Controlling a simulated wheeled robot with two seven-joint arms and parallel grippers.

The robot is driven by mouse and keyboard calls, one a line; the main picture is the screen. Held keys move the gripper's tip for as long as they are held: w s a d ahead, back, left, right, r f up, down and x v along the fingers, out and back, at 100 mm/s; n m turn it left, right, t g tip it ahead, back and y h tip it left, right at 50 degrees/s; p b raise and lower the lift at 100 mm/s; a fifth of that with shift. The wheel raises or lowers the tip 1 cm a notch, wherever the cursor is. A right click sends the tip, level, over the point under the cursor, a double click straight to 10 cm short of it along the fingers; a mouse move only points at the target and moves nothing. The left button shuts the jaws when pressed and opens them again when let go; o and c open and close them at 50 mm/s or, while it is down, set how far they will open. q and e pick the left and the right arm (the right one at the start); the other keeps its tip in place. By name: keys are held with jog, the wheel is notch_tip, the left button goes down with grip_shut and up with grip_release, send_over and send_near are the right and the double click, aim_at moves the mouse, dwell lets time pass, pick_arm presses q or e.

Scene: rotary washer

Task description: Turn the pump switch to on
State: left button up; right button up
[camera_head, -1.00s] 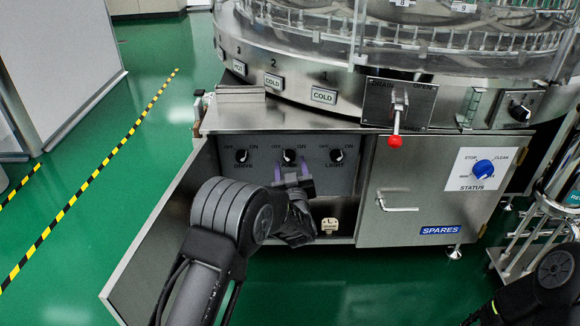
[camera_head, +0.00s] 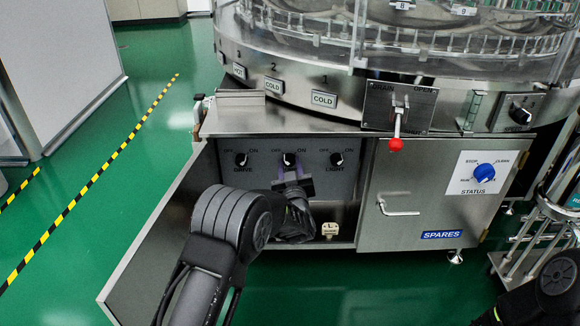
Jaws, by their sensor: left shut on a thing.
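The pump switch (camera_head: 289,158) is the middle of three black knobs on the grey panel inside the open lower compartment. OFF is printed at its upper left and ON at its upper right; its own name label is hidden behind my gripper. My left gripper (camera_head: 289,167) reaches up to it from below, with its purplish fingers shut around the knob. The fingers partly cover the knob, and its exact angle is hard to tell. My right arm shows only at the lower right edge; its gripper is out of view.
The drive knob (camera_head: 241,159) and light knob (camera_head: 337,159) flank the pump switch closely. The open compartment door (camera_head: 160,240) stands to the left of my arm. A red-tipped drain lever (camera_head: 396,144) hangs at upper right. The spares door (camera_head: 405,205) is shut.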

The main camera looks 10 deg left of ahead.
pick_arm(q)
grip_shut()
jog(key=shift+m, duration=0.4)
jog(key=m+p, duration=0.1)
jog(key=m, duration=0.2)
jog(key=shift+p, duration=0.35)
jog(key=m+p, duration=0.1)
jog(key=m, duration=0.4)
jog(key=shift+t, duration=0.4)
jog(key=m+p, duration=0.1)
jog(key=m, duration=0.3)
jog(key=shift+f+m+h, duration=0.1)
jog(key=shift+m+h, duration=0.2)
jog(key=shift+m, duration=0.1)
jog(key=m, duration=0.5)
jog(key=shift+h, duration=0.3)
jog(key=shift+a+m, duration=0.1)
jog(key=shift+m, duration=0.2)
